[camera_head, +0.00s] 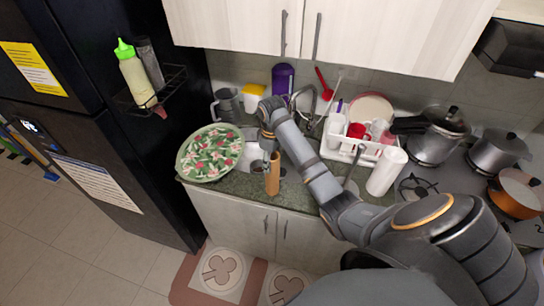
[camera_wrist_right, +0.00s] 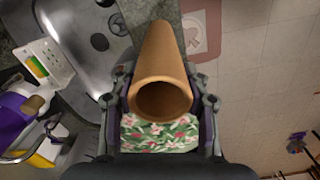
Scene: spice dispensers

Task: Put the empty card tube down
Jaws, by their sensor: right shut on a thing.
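The card tube (camera_head: 272,174) is brown, open-ended and roughly upright in the head view, at the front edge of the counter by the sink. My right gripper (camera_head: 269,148) is shut on its upper part. In the right wrist view the tube (camera_wrist_right: 162,55) sits between the two fingers of the right gripper (camera_wrist_right: 160,98), its near open end facing the camera and looking hollow. I cannot tell whether its lower end touches the counter. My left gripper is not in view.
A round floral-patterned tray (camera_head: 212,152) lies on the counter left of the tube. The sink (camera_wrist_right: 85,40) is beside it. A white dish rack (camera_head: 345,146) with cups and a white cylinder (camera_head: 386,172) stand to the right. Dark counter (camera_head: 298,193) shows bare along the front.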

